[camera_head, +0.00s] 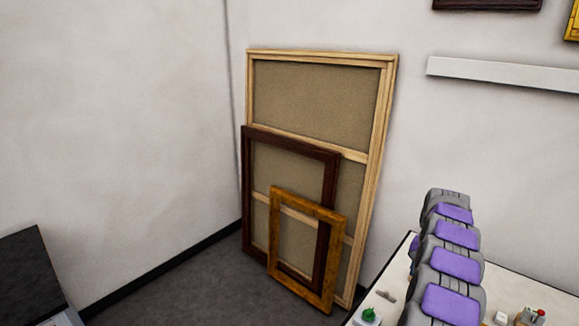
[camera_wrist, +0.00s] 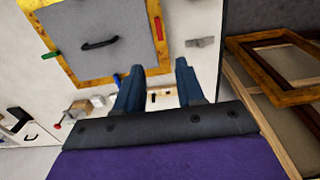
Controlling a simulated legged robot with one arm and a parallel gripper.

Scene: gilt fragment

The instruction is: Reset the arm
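My gripper (camera_wrist: 158,68) shows in the wrist view with its two dark blue fingers spread apart. It is open, and I see nothing held between the fingers. In the wrist view it appears over a white work surface (camera_wrist: 205,18), by the edge of a gold-framed grey panel (camera_wrist: 90,76). In the head view my grey and purple arm extends along the lower right, over the pale table. My gripper itself cannot be made out there.
A large stretcher frame (camera_head: 320,58), a dark frame (camera_head: 247,190) and a gold frame (camera_head: 331,260) lean in the corner. The pale table (camera_head: 392,276) holds a small green item (camera_head: 369,315). A black handle (camera_wrist: 100,43) lies on the panel. Floor (camera_head: 190,290) left of the frames is clear.

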